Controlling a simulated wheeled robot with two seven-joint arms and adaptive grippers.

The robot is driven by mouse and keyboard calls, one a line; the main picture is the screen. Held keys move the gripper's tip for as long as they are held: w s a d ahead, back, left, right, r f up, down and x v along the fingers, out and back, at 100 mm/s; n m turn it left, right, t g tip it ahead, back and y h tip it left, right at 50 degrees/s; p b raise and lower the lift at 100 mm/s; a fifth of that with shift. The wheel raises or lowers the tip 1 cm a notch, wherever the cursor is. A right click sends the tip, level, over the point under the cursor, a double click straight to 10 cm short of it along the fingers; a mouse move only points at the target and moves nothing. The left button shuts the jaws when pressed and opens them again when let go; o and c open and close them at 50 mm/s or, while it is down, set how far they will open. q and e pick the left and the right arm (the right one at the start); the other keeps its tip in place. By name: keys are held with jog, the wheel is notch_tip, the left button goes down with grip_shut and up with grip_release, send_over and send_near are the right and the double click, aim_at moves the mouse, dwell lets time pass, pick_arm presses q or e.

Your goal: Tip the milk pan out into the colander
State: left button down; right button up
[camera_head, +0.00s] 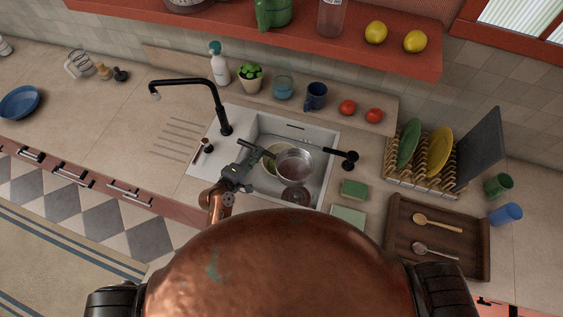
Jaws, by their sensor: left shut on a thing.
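The milk pan (294,164) is a round metal pan with a dark handle, held over the sink basin. My left gripper (251,163) is shut on its handle, at the pan's left. The pan looks close to upright; I cannot make out what is in it. A pale, cream-coloured round rim, apparently the colander (268,163), shows in the sink just left of and below the pan. The pan hides most of it. My right gripper is not in view.
The white sink (326,150) has a black tap (222,118) at its left and a dark drain (295,196). A dish rack (424,178) and wooden tray (400,245) stand to the right. Cups, a plant and tomatoes line the back. The left counter has free room.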

pick_arm(q)
jog(key=s+d+r+p, duration=0.1)
jog(key=s+r+p, duration=0.4)
jog(key=p, duration=0.2)
jog(key=shift+s+d+r, duration=0.2)
jog(key=shift+s+d, duration=0.15)
jog(key=shift+d, duration=0.05)
dwell(0.4)
dwell(0.4)
